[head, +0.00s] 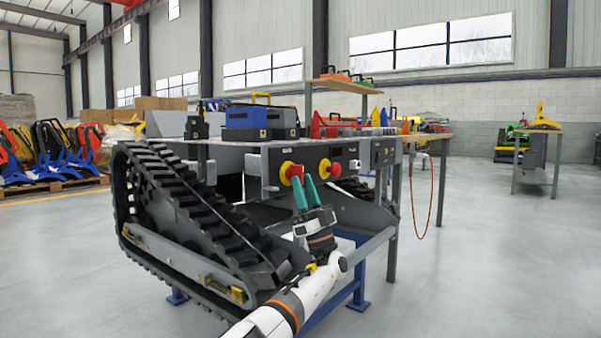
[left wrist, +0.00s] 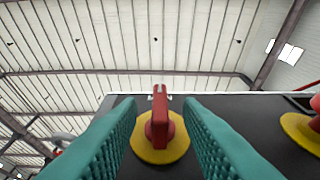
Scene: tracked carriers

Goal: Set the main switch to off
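The main switch (head: 289,170) is a red handle on a round yellow plate, on the dark front panel of the tracked carrier (head: 190,215). In the left wrist view the red handle (left wrist: 160,115) stands upright, pointing toward the top of the picture. My left gripper (head: 303,180) is in front of the panel at the switch. Its two teal fingers are spread, one on each side of the handle, and a gap shows on both sides (left wrist: 160,140). Any writing around the switch is too small to read. My right gripper is not in view.
A second red control on a yellow plate (head: 325,169) sits just right of the switch; its edge shows in the left wrist view (left wrist: 304,132). A blue and black case (head: 252,122) stands on the carrier's top. Open floor (head: 480,250) lies to the right.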

